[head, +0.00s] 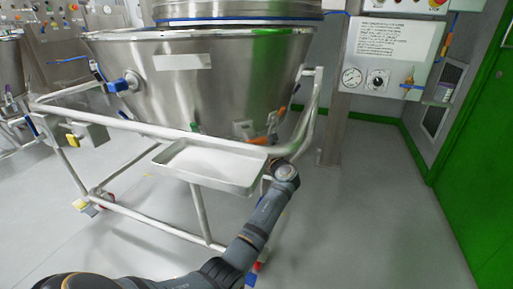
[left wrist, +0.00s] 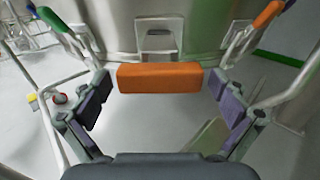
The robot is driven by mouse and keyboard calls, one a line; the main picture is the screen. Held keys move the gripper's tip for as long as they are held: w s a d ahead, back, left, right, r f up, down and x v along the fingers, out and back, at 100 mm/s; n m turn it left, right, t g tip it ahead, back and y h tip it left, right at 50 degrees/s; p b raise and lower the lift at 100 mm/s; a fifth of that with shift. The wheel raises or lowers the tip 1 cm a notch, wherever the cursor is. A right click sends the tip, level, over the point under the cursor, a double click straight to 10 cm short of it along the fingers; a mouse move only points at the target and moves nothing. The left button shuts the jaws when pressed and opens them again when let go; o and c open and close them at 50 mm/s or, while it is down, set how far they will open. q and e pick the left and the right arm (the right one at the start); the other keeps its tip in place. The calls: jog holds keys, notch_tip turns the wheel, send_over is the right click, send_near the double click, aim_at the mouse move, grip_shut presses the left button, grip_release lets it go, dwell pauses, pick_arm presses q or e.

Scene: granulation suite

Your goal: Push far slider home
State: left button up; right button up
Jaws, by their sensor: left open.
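An orange block-shaped handle (left wrist: 160,77) sits low in front of the steel vessel, beneath a small steel bracket in the left wrist view. In the head view an orange piece (head: 258,140) shows at the vessel's lower front, partly hidden. My left gripper (left wrist: 158,90) is open, with one finger on each side of the orange handle and gaps visible on both sides. Whether it touches the handle in depth I cannot tell. Which part is the far slider is not clear. My right gripper is not in view.
The conical steel vessel (head: 215,95) stands in a tubular frame (head: 130,122), whose front rail passes close to my left wrist. A shallow tray (head: 210,166) hangs from the frame. Green (left wrist: 48,17) and orange (left wrist: 268,13) handles flank the gripper. Floor at right is clear.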

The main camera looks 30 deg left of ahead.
aim_at(253, 138)
pick_arm(q)
jog(key=c, duration=1.7)
jog(key=x, duration=0.2)
jog(key=p+x, duration=0.1)
jog(key=shift+w+a+r, duration=0.1)
jog(key=shift+r, duration=0.15)
jog(key=x, duration=0.4)
jog(key=shift+f, duration=0.2)
jog(key=shift+r, duration=0.1)
jog(key=o, duration=1.7)
jog(key=shift+a, duration=0.1)
